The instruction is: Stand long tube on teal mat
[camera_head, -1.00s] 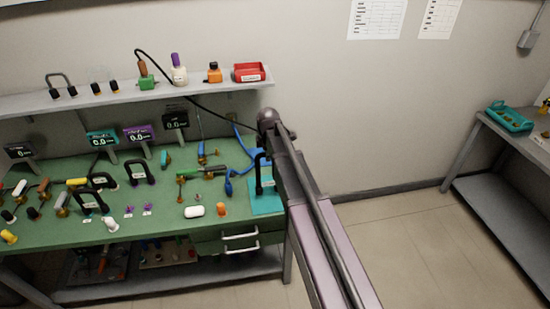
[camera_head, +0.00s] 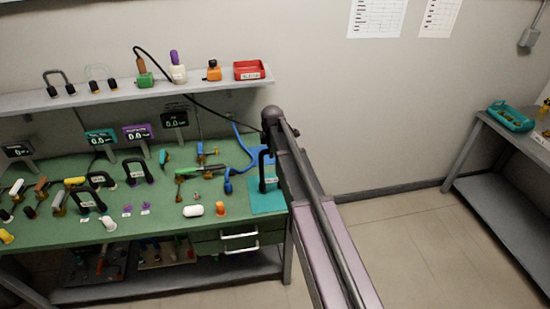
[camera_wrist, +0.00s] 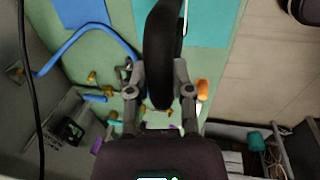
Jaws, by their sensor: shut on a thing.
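The long tube shows as a black, U-shaped tube with a white label. In the wrist view the black tube (camera_wrist: 162,45) rises between the fingers of my gripper (camera_wrist: 160,95), which is shut on it. In the head view the black tube (camera_head: 263,170) is upright over the teal mat (camera_head: 268,207) at the bench's right end. Whether its lower end touches the mat I cannot tell. My gripper is hidden behind my arm there. The teal mat also shows behind the tube in the wrist view (camera_wrist: 212,22).
Similar black U-shaped tubes (camera_head: 137,171) stand on the green bench (camera_head: 160,222) to the left. Floor is open to the right.

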